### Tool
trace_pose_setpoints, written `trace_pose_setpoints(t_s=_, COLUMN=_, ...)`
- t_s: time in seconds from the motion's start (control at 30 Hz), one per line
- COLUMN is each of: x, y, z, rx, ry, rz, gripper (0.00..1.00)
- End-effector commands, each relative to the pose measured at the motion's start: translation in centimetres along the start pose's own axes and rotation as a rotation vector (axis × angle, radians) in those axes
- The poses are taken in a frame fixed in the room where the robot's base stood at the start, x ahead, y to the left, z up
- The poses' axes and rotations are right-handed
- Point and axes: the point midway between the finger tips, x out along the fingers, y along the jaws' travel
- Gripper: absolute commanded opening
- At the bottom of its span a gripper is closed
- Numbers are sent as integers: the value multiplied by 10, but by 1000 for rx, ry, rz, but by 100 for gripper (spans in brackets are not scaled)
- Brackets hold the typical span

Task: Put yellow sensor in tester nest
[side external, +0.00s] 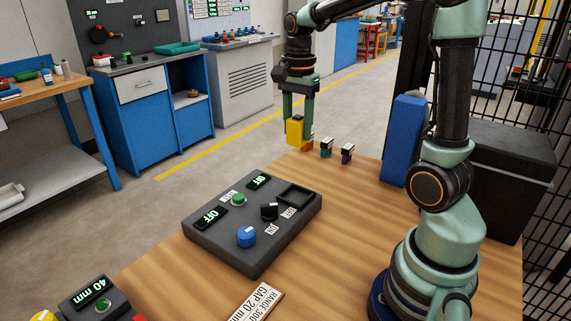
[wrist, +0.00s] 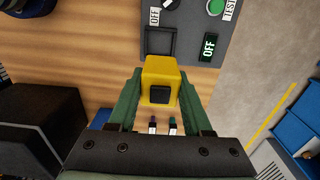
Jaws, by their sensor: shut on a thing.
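The yellow sensor (side external: 294,131) is a yellow block between the fingers of my gripper (side external: 300,118). My gripper is shut on it and points down near the table's far edge. In the wrist view the yellow sensor (wrist: 160,72) shows a black square part between the green fingers (wrist: 160,97). The dark tester box (side external: 230,246) lies on the table nearer the side camera. Its tester nest (side external: 294,195) is a square recess that looks empty; it also shows in the wrist view (wrist: 160,42), apart from the sensor. I cannot tell the sensor's exact height.
A small teal-and-black part (side external: 326,148) and a purple-and-black part (side external: 347,153) stand right of the gripper. The tester carries a blue knob (side external: 246,237), a black knob (side external: 269,211), a green button (side external: 239,198) and OFF displays. Bare wood lies between the small parts and the tester.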

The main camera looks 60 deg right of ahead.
Motion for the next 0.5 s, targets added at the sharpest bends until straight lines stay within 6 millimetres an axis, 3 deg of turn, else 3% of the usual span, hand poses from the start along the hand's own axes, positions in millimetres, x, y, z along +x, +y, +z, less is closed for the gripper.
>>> trace_pose_setpoints(t_s=0.3, x=80, y=2, z=0, rx=0, ry=-2, rz=6, gripper=0)
trace_pose_setpoints(t_s=0.5, x=110, y=1, z=0, rx=-1, ry=-1, rz=2, gripper=0)
